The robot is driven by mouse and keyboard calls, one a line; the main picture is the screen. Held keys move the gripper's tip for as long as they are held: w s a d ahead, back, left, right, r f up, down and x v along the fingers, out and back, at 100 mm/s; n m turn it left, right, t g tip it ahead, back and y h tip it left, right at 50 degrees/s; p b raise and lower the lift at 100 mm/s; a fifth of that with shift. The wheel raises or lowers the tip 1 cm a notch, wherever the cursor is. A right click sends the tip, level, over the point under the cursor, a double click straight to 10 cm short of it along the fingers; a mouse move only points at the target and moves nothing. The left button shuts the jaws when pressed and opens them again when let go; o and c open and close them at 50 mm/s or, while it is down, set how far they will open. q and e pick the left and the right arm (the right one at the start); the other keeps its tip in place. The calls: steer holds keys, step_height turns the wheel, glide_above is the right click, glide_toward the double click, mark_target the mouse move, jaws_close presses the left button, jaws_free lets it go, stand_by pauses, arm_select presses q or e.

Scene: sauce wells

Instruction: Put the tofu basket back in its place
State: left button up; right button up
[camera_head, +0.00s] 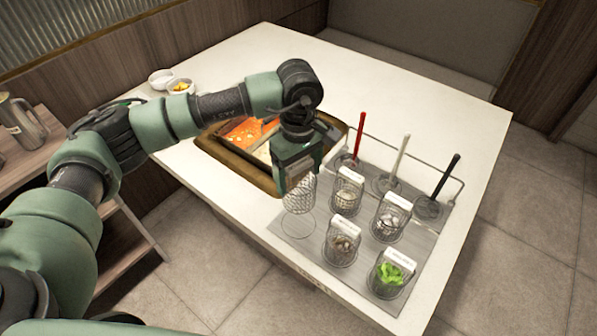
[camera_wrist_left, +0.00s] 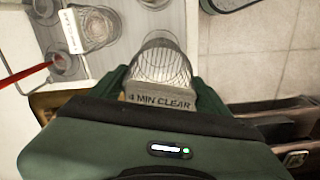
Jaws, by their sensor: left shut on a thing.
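My left gripper (camera_head: 299,174) is shut on a wire mesh basket (camera_head: 299,196) and holds it upright near the left side of the grey rack board (camera_head: 432,237). In the left wrist view the basket (camera_wrist_left: 162,63) sits between the fingers, its label reading "4 MIN CLEAR". The gap between basket and ring is hard to judge. My right gripper is not in view.
Several other baskets stand on the board, including one with green leaves (camera_head: 390,274) and one with brown pieces (camera_head: 342,245). Red (camera_head: 358,135), white (camera_head: 399,155) and black (camera_head: 446,175) handles rise behind them. A hot pot (camera_head: 236,158) with red broth lies left.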

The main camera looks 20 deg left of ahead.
arm_select(q)
steer(key=shift+f+b, duration=2.45)
steer(key=shift+f, duration=0.4)
step_height(320, 180, down, 5)
steer(key=b, duration=0.4)
steer(key=shift+s+f+b, duration=0.1)
steer(key=shift+f+b, duration=0.3)
steer(key=shift+b, duration=0.35)
steer(key=o, duration=1.6)
steer(key=shift+r, duration=0.1)
steer(key=shift+r+p, duration=0.5)
steer(key=shift+r, duration=1)
